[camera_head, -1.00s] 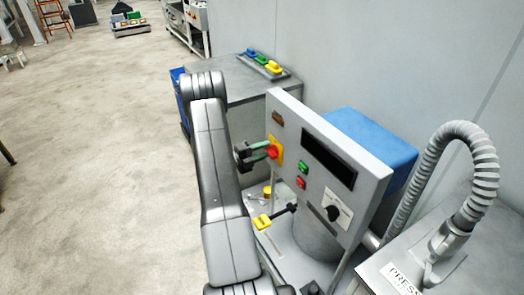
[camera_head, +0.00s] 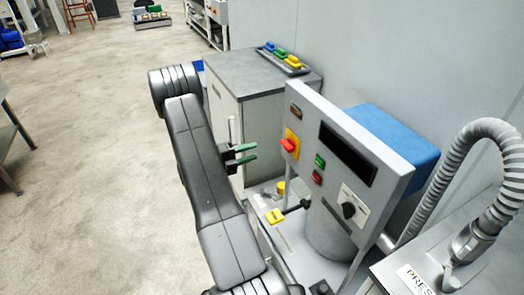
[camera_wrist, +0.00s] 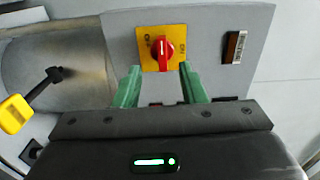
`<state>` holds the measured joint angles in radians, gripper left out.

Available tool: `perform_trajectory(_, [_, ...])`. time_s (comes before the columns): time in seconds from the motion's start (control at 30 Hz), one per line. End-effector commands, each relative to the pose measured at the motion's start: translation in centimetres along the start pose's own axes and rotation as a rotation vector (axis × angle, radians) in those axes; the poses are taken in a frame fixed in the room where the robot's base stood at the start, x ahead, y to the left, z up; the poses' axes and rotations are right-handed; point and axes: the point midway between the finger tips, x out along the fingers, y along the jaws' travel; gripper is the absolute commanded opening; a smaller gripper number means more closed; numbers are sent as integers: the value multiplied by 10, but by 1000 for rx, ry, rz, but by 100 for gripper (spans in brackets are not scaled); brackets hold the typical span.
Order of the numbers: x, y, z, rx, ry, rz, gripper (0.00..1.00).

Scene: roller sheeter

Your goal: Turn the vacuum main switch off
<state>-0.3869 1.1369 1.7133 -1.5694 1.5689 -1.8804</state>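The vacuum main switch is a red rotary knob (camera_head: 289,146) on a yellow plate (camera_head: 293,138), at the upper left of the grey panel front (camera_head: 325,185). In the wrist view the knob (camera_wrist: 162,49) stands upright with a white line on its handle. Small dark marks sit on the plate at its upper left and right; I cannot read them surely. My gripper (camera_head: 250,153) has green fingers, apart and empty. It is left of the knob with a clear gap. In the wrist view the fingers (camera_wrist: 161,86) frame the space below the knob and touch nothing.
The panel also has green (camera_head: 320,160) and red (camera_head: 317,177) buttons, a dark display (camera_head: 347,154) and a black dial (camera_head: 349,210). A yellow-handled lever (camera_head: 275,216) is below. A grey cabinet (camera_head: 265,85) stands behind; a ribbed hose (camera_head: 475,150) is at right.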

Motion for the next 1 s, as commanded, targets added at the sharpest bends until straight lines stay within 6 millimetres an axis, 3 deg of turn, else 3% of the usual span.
perform_trajectory(0.27, [-20, 0, 0, -1, 2, 0, 37])
perform_trajectory(1.0, [-16, 0, 0, 0, 2, 0, 37])
